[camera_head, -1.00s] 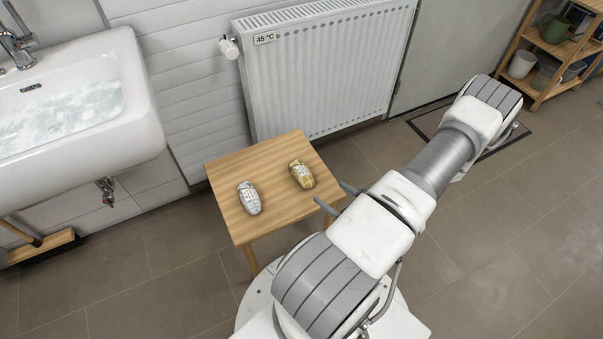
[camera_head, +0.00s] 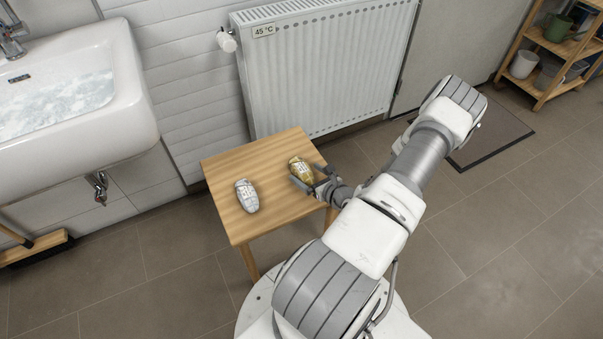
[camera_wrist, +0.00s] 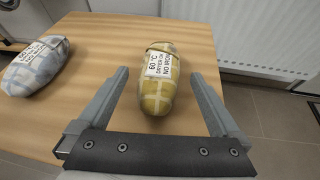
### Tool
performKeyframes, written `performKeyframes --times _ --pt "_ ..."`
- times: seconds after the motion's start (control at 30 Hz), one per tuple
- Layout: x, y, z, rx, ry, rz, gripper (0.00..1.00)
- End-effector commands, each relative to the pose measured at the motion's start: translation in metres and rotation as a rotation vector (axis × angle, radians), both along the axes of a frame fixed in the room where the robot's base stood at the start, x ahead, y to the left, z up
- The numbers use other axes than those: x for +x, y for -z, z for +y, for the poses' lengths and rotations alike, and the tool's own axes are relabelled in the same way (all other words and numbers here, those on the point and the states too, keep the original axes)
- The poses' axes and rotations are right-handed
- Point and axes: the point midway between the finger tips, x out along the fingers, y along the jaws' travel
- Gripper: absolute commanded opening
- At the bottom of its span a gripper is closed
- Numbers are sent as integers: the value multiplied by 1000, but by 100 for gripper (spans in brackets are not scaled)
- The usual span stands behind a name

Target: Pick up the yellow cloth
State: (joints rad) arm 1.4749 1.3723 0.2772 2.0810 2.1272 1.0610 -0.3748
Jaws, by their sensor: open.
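The yellow cloth (camera_head: 301,170) is a rolled, yellow-checked bundle with a white label. It lies on the right part of a small wooden table (camera_head: 237,173). In the wrist view the yellow cloth (camera_wrist: 159,80) sits between my open fingers, its label reading 60 °C. My gripper (camera_head: 307,178) is open right at the cloth, with a finger to each side. In the wrist view my gripper (camera_wrist: 162,80) shows a gap between each finger and the cloth. Whether the fingers touch the table is unclear.
A grey-white rolled cloth (camera_head: 246,196) with a label lies to the left on the same table. A radiator (camera_head: 325,70) marked 45 °C stands behind. A sink (camera_head: 75,135) with water is at left, and a wooden shelf (camera_head: 545,62) at far right.

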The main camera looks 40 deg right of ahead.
Motion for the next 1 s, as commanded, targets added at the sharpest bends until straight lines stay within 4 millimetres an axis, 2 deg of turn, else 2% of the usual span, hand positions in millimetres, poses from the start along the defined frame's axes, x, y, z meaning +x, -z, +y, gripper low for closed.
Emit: performKeyframes --times 0.03,0.2,0.5,1.0 --pt "7 9 -2 -1 -1 -2 100" --pt "26 15 -5 -2 -2 -2 100" --pt "30 15 -5 0 -1 0 98" --pt "29 15 -6 -1 -1 0 10"
